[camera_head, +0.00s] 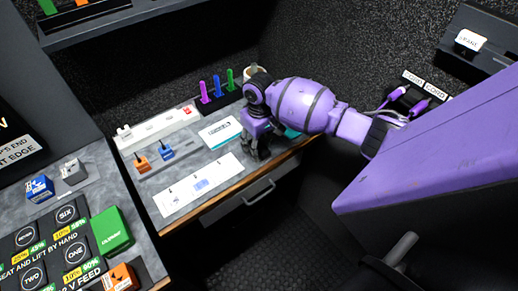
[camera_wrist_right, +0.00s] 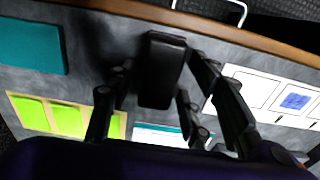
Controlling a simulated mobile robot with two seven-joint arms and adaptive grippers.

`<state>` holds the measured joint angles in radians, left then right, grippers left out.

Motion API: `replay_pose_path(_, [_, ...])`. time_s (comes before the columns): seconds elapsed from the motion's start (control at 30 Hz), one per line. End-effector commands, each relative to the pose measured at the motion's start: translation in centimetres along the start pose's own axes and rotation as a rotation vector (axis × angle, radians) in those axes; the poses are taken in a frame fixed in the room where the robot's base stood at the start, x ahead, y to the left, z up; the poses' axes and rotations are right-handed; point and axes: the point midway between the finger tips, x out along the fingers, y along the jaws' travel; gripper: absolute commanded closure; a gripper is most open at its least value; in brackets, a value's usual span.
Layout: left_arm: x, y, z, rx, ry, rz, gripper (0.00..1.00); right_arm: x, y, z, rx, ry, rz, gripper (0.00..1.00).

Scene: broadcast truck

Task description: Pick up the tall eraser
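A tall dark block, which looks like the tall eraser (camera_wrist_right: 162,70), stands on the grey desk in the right wrist view. My right gripper (camera_wrist_right: 158,75) is lowered around it, with fingers on both sides. A gap shows between the block and the left finger; the right fingers are close to it, and contact there is unclear. In the head view my right gripper (camera_head: 259,150) points down at the desk's front part and largely hides the block. My left gripper is in neither view.
The desk (camera_head: 226,204) has a wooden front edge. A white card (camera_head: 220,132), a white panel sheet (camera_head: 199,184), a rack with orange and blue pieces (camera_head: 157,157) and several coloured upright pegs (camera_head: 217,87) are nearby. A teal item (camera_wrist_right: 30,45) lies left in the wrist view.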

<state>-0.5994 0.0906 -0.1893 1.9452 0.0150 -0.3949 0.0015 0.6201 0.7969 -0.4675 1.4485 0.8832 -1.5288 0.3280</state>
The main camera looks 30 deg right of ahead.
Motion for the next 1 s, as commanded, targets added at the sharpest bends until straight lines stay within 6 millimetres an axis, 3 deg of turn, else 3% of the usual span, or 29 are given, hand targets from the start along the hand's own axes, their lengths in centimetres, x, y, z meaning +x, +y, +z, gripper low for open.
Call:
replay_pose_path(0.03, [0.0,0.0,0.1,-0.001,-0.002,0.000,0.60,0.0,0.0,0.0,0.000,0.000,0.000,0.65])
replay_pose_path(0.27, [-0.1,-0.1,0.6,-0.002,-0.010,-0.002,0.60,0.0,0.0,0.0,0.000,0.000,0.000,0.94])
replay_pose_path(0.67, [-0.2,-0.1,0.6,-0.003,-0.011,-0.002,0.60,-1.0,0.0,-0.1,-0.001,0.002,0.000,0.94])
replay_pose_path(0.83, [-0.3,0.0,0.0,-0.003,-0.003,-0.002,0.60,-3.6,0.1,-0.2,0.000,0.006,0.001,0.94])
replay_pose_path(1.0, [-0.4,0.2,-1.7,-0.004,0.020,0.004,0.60,-7.7,-1.1,2.9,-0.004,0.012,0.001,0.94])
